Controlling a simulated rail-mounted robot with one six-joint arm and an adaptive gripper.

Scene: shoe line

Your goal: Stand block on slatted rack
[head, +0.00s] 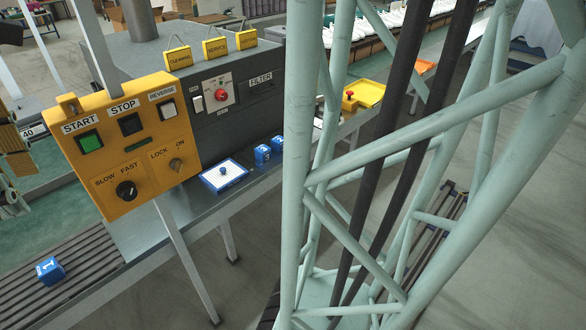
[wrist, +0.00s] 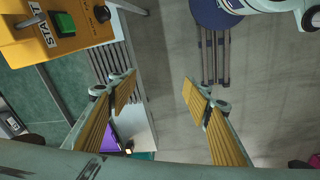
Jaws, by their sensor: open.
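A blue block with a white "1" (head: 49,270) rests on the dark slatted rack (head: 95,255) at the lower left of the head view, its numbered face turned upward. Two more blue blocks, one here (head: 262,155) and one beside it (head: 277,144), sit on the grey bench further back. My gripper (wrist: 160,85) is open in the wrist view, its two yellow ribbed fingers wide apart with only grey floor between them. Dark slats also show behind its left finger in the wrist view (wrist: 116,60). No block is visible in the wrist view.
A yellow control panel (head: 128,150) stands on posts over the bench, close to the rack. A blue-edged white plate with a knob (head: 223,175) lies on the bench. A green lattice frame (head: 345,165) blocks much of the head view. A yellow tray (head: 363,93) stands behind.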

